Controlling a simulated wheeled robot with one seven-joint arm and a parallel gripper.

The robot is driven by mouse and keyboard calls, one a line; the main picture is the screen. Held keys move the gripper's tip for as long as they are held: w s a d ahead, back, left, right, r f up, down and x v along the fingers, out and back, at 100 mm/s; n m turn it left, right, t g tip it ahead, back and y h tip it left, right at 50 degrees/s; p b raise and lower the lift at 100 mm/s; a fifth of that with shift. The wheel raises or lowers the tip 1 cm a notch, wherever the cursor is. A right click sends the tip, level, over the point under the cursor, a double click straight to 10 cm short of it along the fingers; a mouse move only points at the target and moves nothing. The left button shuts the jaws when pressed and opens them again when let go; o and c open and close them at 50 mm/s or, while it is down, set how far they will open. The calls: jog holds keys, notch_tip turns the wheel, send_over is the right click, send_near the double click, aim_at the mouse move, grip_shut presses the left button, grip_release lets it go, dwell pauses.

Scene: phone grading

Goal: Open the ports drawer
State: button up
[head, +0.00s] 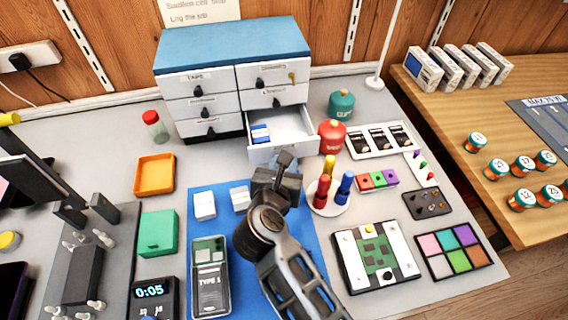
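A small white drawer cabinet with a blue top (230,45) stands at the back of the bench, with two columns of drawers with dark knobs. Its bottom right drawer (302,126) is pulled out, with a small blue and white item (261,133) inside. The other drawers are closed. The top left label seems to read TAPE; the other labels are too small to read, so I cannot tell which one is ports. My gripper (286,158) is at the front of the open drawer and hides its knob. Whether its fingers hold the knob is unclear.
A red jar (331,137) stands close to the open drawer's right side, with a teal jar (341,104) behind. A holder with red, yellow and blue tools (328,200) is right of my gripper. An orange tray (155,174) lies left.

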jog(key=v, duration=0.7)
jog(key=shift+s+r, duration=0.15)
jog(key=shift+s, duration=0.25)
jog(key=shift+a, duration=0.1)
